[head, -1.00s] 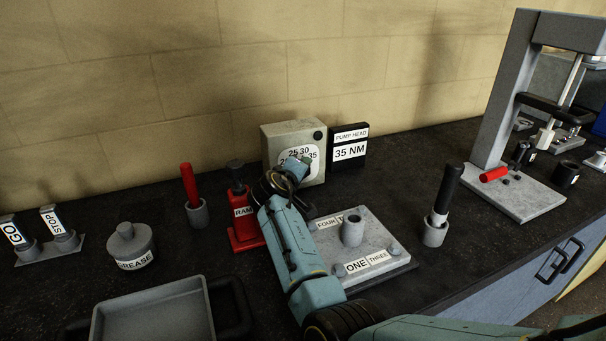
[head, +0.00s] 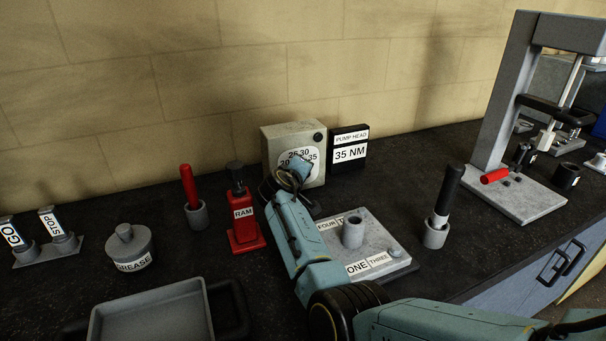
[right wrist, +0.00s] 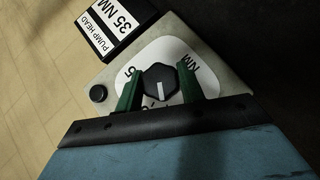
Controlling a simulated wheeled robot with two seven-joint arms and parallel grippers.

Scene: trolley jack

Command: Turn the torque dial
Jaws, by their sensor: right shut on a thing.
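The torque dial box (head: 279,139) is a grey box against the wall with a white scale face; 25, 30 and 35 show on it in the head view. In the right wrist view its dark faceted knob (right wrist: 160,82) with a white pointer line sits between the green fingers of my right gripper (right wrist: 160,88), which is shut on the knob. In the head view my right gripper (head: 296,170) covers the lower part of the dial face and the knob. My left gripper is not in view.
A black sign (head: 349,147) reading PUMP HEAD 35 NM stands right of the box. A red RAM block (head: 243,225) stands left of my arm, and a labelled grey plate (head: 385,245) lies right of it. A black-handled tool in a cup (head: 436,235) stands farther right.

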